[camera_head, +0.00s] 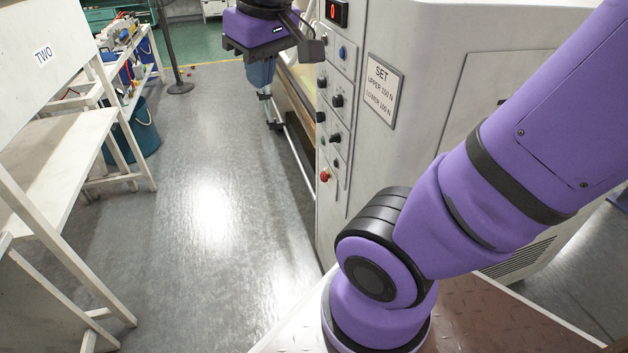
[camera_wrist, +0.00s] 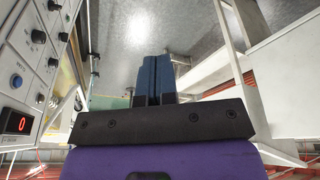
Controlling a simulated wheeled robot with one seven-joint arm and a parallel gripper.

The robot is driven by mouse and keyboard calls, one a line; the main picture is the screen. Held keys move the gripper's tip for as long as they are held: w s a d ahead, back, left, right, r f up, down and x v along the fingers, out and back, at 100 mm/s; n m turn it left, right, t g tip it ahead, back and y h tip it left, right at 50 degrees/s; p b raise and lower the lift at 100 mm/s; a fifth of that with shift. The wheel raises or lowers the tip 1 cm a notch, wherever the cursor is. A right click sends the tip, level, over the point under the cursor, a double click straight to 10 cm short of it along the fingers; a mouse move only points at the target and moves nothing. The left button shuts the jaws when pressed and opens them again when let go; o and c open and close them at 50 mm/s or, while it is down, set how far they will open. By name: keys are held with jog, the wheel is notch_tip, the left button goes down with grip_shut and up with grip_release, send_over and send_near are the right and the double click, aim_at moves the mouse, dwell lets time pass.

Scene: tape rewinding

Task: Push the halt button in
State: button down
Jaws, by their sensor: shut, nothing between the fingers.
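The control panel is on the narrow face of a grey cabinet, right of centre in the head view. A red button (camera_head: 325,175), likely the halt button, sits low on this panel, beneath several black knobs. I cannot read its label, and I cannot make it out in the wrist view. My gripper (camera_head: 262,84) is left of the panel and higher in the picture than the red button, with its fingers pointing down. In the wrist view its two blue fingers (camera_wrist: 155,62) are together with nothing between them. They are apart from the panel.
The panel also has a blue button (camera_head: 342,52) and a red display (camera_head: 333,12) reading 0. A sign (camera_head: 382,90) is on the cabinet side. A white workbench (camera_head: 60,160) and a blue bucket (camera_head: 140,130) stand left. The grey floor between is clear.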

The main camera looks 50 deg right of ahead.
aim_at(321, 178)
jog(key=w+d+f+n+g+h, duration=0.15)
jog(key=w+d+f+g, duration=0.3)
jog(key=w+f, duration=0.55)
jog(key=w+d+f+n+g+h, duration=0.1)
jog(key=w+d+f+g+h, duration=0.3)
jog(key=w+f, duration=0.6)
jog(key=w+d+f+n+g+h, duration=0.1)
jog(key=w+d+f+n+h, duration=0.1)
jog(key=f, duration=0.9)
jog(key=w+d+f+n+g+h, duration=0.1)
jog(key=w+d+f+n+h, duration=0.1)
jog(key=d+f, duration=0.4)
jog(key=w+d+f+n+g+h, duration=0.2)
jog(key=d+f+n+h, duration=0.2)
jog(key=f, duration=1.1)
jog(key=shift+d+f+h, duration=0.2)
jog(key=shift+f+h, duration=0.2)
jog(key=shift+h, duration=0.45)
jog(key=shift+n, duration=0.25)
jog(key=x, duration=1.4)
jog(key=shift+s, duration=0.15)
